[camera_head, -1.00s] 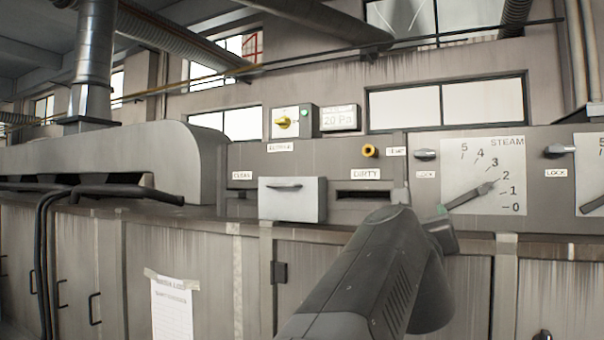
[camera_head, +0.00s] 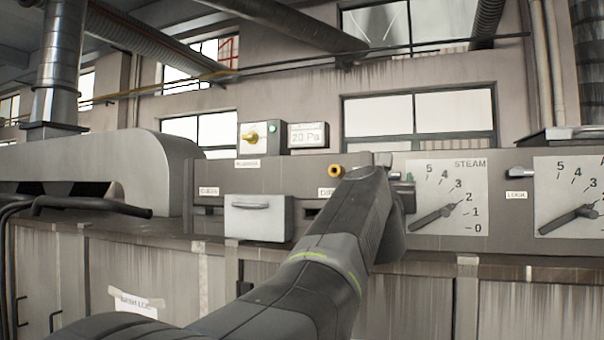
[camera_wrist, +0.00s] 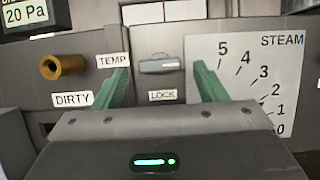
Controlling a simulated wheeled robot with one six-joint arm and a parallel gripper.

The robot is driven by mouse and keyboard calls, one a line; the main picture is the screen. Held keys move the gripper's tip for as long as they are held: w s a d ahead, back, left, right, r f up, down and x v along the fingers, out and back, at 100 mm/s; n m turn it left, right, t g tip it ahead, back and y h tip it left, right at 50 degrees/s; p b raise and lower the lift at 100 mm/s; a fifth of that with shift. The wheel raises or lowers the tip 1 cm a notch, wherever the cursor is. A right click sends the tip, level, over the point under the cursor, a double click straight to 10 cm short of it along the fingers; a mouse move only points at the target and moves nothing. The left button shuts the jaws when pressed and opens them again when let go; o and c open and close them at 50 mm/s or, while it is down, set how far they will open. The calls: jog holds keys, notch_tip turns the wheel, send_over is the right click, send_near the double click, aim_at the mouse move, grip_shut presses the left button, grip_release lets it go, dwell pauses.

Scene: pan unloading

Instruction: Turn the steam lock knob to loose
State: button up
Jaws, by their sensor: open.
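The steam lock knob (camera_wrist: 162,64) is a small grey horizontal knob above a LOCK label (camera_wrist: 163,96), left of the STEAM dial (camera_wrist: 240,80). In the wrist view it lies ahead, between my gripper's green fingers. My gripper (camera_wrist: 162,84) is open and empty, with one finger at each side of the knob in the picture; the knob looks farther off, and I see no contact. In the head view my arm hides most of this knob and its label.
A brass fitting (camera_wrist: 63,66) sits left of the TEMP label. A second lock knob (camera_head: 520,172) and second dial (camera_head: 570,175) are to the right. A light grey drawer (camera_head: 258,217) and a yellow-knobbed box (camera_head: 261,139) are left of my arm. A counter ledge runs below the panel.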

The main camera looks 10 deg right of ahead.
aim_at(390, 175)
jog(key=shift+x, duration=1.15)
jog(key=c, duration=1)
